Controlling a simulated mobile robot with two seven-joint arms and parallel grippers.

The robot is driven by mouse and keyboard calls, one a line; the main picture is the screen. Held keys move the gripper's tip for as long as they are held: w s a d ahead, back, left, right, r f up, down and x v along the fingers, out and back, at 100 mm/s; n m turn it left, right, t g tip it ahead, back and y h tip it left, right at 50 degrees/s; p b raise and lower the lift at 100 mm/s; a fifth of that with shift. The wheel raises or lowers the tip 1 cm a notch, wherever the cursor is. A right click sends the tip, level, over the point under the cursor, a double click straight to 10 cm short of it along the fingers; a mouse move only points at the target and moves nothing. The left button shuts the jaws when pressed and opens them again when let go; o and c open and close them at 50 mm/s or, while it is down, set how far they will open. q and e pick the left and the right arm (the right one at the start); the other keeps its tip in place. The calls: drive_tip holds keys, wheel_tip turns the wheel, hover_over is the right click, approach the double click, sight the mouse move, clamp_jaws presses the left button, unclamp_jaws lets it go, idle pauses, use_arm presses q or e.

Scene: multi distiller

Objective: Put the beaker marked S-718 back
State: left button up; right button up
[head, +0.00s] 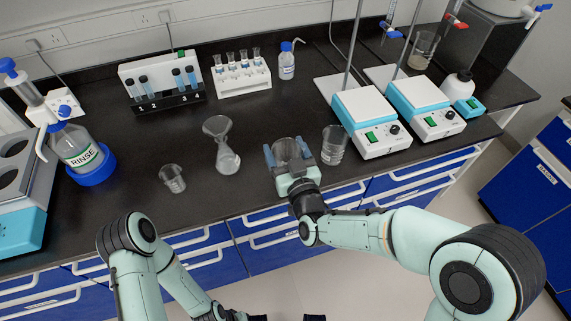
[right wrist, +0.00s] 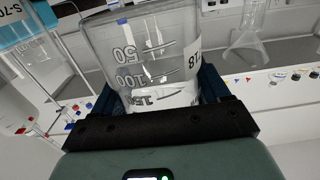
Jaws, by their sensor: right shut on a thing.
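My right gripper (head: 289,153) is shut on a clear glass beaker (head: 286,150), at the front part of the black bench. The right wrist view shows this beaker (right wrist: 150,65) between the fingers, with marks 50, 100 and 150. Part of its label shows, with an 8 and a 1; the rest is hidden. I cannot tell whether its base touches the bench. My left arm is at the bottom of the head view. Its gripper (head: 285,318) is mostly cut off by the lower edge, so its opening is unclear.
Another beaker (head: 334,146) stands close to the right of the gripper, before a stirrer hotplate (head: 370,122). A conical flask with a funnel (head: 227,160) and a small beaker (head: 173,179) stand to the left. A tube rack (head: 242,82) and a wash bottle (head: 287,66) are behind.

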sight(283, 159)
drive_tip(key=shift+f+b, duration=0.3)
drive_tip(key=shift+f, duration=2.15)
drive_tip(key=shift+f, duration=0.2)
drive_tip(key=o, duration=1.2)
drive_tip(key=shift+c, duration=0.2)
drive_tip(key=shift+r, duration=0.1)
